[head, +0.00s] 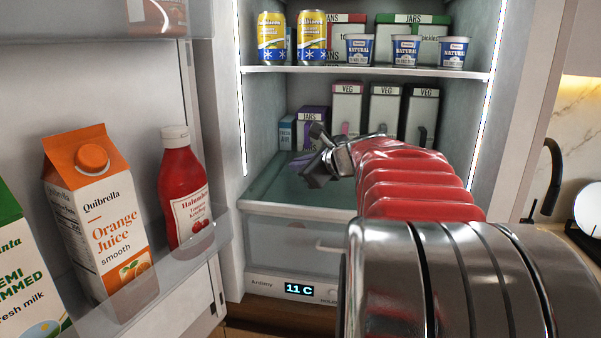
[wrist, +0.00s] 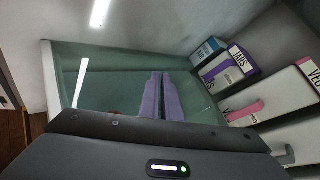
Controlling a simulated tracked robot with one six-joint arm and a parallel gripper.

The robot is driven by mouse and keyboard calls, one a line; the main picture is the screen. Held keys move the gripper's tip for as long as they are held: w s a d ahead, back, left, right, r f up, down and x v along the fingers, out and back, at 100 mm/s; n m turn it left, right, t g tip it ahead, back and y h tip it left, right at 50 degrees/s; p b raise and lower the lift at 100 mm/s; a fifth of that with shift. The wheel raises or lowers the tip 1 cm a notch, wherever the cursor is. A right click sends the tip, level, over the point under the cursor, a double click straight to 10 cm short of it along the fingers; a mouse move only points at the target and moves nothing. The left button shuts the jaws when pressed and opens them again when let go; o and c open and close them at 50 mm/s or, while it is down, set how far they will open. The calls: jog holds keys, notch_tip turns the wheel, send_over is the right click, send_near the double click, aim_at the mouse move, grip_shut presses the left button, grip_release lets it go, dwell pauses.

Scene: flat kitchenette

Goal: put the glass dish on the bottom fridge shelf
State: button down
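The bottom fridge shelf (head: 345,193) is a greenish glass surface above a clear drawer. It also fills the left and middle of the wrist view (wrist: 115,72). My gripper (head: 299,159) is inside the fridge above this shelf, toward its left side. In the wrist view its two pale purple fingers (wrist: 162,92) are close together, with only a thin dark line between them and nothing seen held. I cannot make out a glass dish in either view. My arm hides the right part of the shelf in the head view.
Several VEG cartons (head: 385,110) and a purple JARS box (head: 312,122) stand along the shelf's back. The upper shelf (head: 360,71) holds cans and tubs. The open door at left holds juice (head: 97,215) and ketchup (head: 186,190). The front left shelf area looks bare.

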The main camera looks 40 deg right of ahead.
notch_tip(320, 180, down, 2)
jog(key=c, duration=2.5)
grip_release()
jog(key=shift+o, duration=1.4)
jog(key=v, duration=1.2)
jog(key=shift+w+a, duration=0.1)
